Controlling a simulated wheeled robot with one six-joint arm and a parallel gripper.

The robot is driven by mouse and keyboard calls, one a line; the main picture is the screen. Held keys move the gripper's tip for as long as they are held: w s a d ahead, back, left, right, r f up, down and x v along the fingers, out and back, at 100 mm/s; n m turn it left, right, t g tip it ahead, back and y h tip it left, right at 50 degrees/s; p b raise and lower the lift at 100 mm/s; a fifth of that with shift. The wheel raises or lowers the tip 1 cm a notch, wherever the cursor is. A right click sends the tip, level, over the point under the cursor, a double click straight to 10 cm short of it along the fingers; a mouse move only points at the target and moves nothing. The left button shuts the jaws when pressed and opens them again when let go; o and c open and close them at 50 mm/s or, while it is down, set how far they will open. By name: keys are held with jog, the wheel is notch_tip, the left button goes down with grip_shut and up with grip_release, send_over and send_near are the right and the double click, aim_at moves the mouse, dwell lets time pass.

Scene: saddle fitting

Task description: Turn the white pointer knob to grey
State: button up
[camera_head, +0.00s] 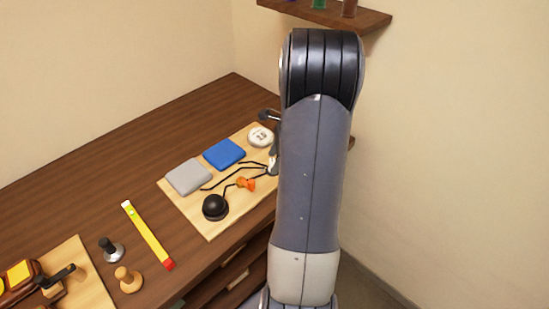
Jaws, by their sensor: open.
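A light wooden board (201,219) lies on the brown bench. A round white piece with dark marks (260,136) sits near its far right corner; I cannot tell whether it is the white pointer knob. A grey square pad (189,177) and a blue square pad (224,154) lie left of it. Several black lines run from the pads' side to a spot at the arm's left edge, where my arm hides what is there. My gripper (271,142) is mostly hidden behind my arm; grey parts of it show at the board's right side, open.
A black ball-shaped knob (215,206) and an orange piece (246,184) are on the board. A yellow level (148,236), dark-handled stamp (111,249) and wooden knob (129,279) lie nearer. A second board with tools (83,260) is at lower left. A shelf (335,14) hangs above.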

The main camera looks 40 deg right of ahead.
jog(key=shift+w+a+f, duration=0.1)
jog(key=shift+f, duration=0.2)
jog(key=shift+c, duration=0.4)
jog(key=c, duration=0.9)
